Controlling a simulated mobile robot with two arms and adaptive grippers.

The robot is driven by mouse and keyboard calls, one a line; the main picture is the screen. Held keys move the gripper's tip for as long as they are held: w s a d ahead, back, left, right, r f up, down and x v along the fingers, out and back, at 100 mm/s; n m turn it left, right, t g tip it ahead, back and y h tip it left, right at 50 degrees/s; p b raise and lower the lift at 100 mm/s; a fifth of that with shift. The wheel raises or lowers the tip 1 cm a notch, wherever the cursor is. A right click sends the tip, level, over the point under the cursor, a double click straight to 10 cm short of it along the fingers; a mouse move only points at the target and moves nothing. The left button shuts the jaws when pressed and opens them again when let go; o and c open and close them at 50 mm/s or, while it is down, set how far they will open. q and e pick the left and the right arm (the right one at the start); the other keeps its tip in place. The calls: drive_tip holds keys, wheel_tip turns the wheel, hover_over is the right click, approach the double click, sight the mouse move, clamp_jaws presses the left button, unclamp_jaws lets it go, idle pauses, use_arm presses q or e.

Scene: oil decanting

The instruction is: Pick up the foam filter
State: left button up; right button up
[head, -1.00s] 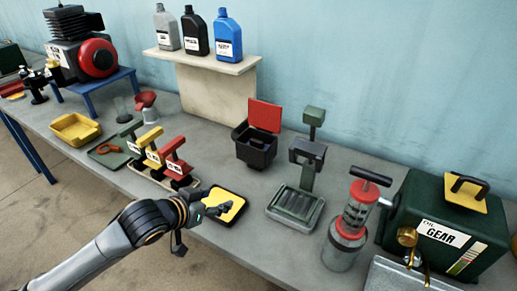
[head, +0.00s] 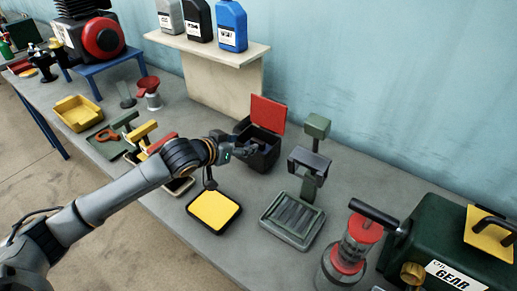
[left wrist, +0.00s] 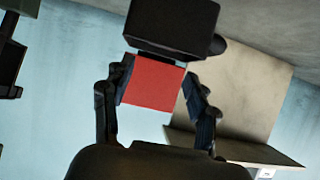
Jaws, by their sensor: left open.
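A flat yellow pad (head: 214,210), which looks like the foam filter, lies in a shallow black tray (head: 198,222) near the table's front edge. My left gripper (head: 230,166) is open and empty, above and behind the tray, with one finger in front of the black bin. In the left wrist view, the gripper's two fingers (left wrist: 153,82) are spread apart, with the black bin (left wrist: 172,27) and its red lid (left wrist: 152,87) seen beyond and between them. My right gripper is not in view.
The black bin (head: 262,152) stands behind, its red lid (head: 268,113) raised. Colored-handled items, partly hidden by my arm, stand at left.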

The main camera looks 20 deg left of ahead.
sight(257, 141)
use_arm(q)
drive_tip(key=x, duration=0.3)
drive_tip(key=p+x, duration=0.1)
drive_tip(key=x, duration=0.3)
drive_tip(key=shift+w+a+f, duration=0.15)
drive_tip(key=shift+f, duration=0.2)
drive_tip(key=shift+w+f, duration=0.15)
drive_tip(key=shift+w, duration=0.05)
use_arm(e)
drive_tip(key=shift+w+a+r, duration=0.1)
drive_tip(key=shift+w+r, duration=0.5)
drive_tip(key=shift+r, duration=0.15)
use_arm(q)
drive_tip(key=shift+c, duration=0.6)
drive_tip(key=c, duration=0.8)
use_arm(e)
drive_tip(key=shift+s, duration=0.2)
